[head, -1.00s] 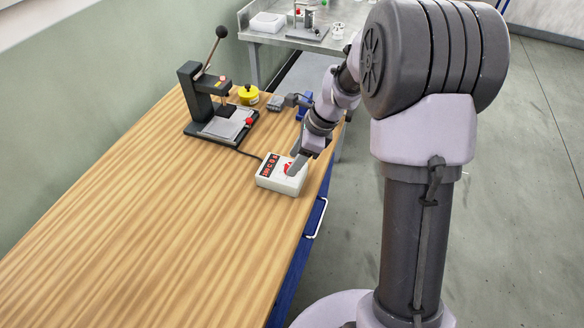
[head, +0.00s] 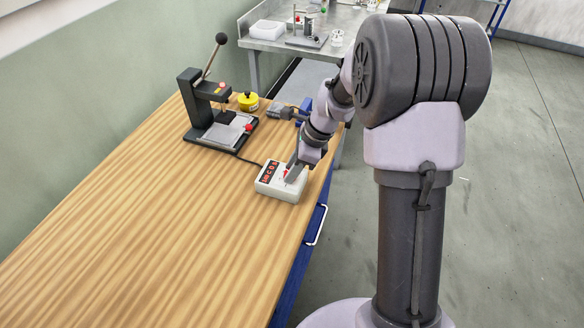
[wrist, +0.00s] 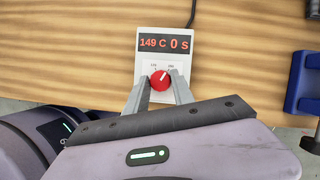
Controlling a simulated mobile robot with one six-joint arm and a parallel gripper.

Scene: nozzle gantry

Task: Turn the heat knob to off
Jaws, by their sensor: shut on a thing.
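The heat knob (wrist: 160,80) is a round red dial with a pale pointer mark that points up and slightly right. It sits on the front of a white control box (wrist: 166,57), between small printed numbers too blurred to read surely. The box's red display (wrist: 166,44) reads 149 C and 0 S. In the head view the control box (head: 271,190) stands near the table's right edge. My gripper (wrist: 160,77) comes down over it, with one finger on each side of the knob, shut on it. In the head view my gripper hides most of the knob.
A lever press (head: 205,110) with a black ball handle stands behind the box, and a yellow round tin (head: 248,101) is beside it. A dark cable (wrist: 191,14) runs from the box. A blue holder (wrist: 304,82) lies to the right. The near wooden table (head: 150,235) is clear.

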